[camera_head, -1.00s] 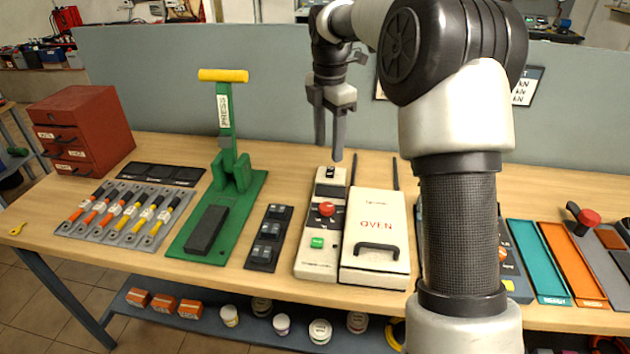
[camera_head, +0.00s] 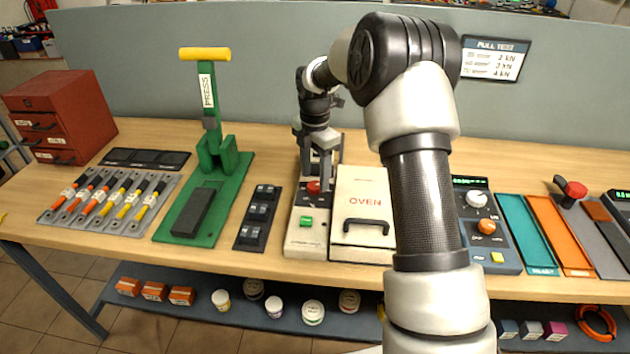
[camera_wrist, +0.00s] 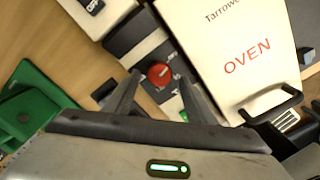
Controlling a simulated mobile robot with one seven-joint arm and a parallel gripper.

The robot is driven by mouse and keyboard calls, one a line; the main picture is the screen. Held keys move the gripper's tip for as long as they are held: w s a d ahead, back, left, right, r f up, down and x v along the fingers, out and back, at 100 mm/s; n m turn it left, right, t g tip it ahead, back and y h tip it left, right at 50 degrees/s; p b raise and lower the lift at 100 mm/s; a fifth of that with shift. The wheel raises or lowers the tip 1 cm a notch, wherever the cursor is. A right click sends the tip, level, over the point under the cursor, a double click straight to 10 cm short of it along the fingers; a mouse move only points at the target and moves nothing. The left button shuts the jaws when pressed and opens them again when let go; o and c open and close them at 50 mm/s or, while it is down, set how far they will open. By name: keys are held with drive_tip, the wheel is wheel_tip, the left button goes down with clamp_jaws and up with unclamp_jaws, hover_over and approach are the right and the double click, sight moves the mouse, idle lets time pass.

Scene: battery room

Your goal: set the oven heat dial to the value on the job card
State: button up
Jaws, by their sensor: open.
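The oven's control box (camera_head: 300,243) is cream with a dark panel, a red round dial (camera_head: 314,187) and a green button (camera_head: 306,221). The red dial (camera_wrist: 159,75) also shows in the wrist view, with a pale pointer mark on top. My gripper (camera_head: 317,172) is open above the control box. In the wrist view, the fingers of my gripper (camera_wrist: 160,82) point at the dial, one on each side; I cannot tell whether they touch it. The panel markings around the dial are too small to read. I cannot make out the job card.
The cream oven (camera_head: 350,241) stands right of the control box, with a black handle (camera_head: 366,224). A green press (camera_head: 222,180) and a dark switch panel (camera_head: 258,216) stand left. A blue unit (camera_head: 487,230) is at right. A pull test board (camera_head: 494,58) hangs behind.

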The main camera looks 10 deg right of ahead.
drive_tip(key=shift+f, duration=1.1)
drive_tip(key=c, duration=1)
drive_tip(key=shift+c, duration=0.2)
